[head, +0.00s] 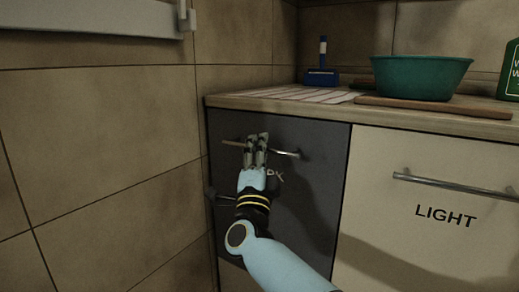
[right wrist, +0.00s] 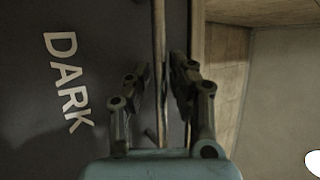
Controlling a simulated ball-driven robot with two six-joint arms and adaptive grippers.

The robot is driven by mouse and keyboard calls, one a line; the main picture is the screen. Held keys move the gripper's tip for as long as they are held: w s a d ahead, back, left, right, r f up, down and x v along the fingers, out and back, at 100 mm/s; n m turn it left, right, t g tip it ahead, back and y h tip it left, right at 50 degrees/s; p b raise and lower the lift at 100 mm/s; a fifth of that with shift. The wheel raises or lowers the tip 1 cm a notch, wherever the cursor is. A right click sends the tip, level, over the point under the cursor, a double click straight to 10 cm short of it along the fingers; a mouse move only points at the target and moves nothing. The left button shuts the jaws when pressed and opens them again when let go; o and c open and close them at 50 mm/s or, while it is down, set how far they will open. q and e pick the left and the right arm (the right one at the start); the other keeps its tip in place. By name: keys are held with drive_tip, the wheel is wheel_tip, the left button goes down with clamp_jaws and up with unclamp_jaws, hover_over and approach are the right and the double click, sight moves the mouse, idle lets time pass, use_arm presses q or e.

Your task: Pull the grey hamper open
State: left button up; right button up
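The grey hamper (head: 310,201) is a dark grey front under the counter, its DARK lettering partly covered by my right arm in the head view. It looks flush with the cabinet. Its metal bar handle (head: 287,153) runs across near the top. My right gripper (head: 257,141) is at the handle's middle. Contact is hard to make out. My left gripper is not in view.
A cream front (head: 420,228) marked LIGHT, with its own handle (head: 455,186), stands to the right. A green bowl (head: 420,77), a wooden board (head: 435,107) and a blue brush (head: 321,74) are on the counter (head: 270,102). A tiled wall (head: 100,150) is close on the left.

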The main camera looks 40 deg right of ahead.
drive_tip(key=shift+c, duration=0.3)
clamp_jaws()
drive_tip(key=shift+a+f, duration=0.1)
drive_tip(key=shift+a, duration=0.05)
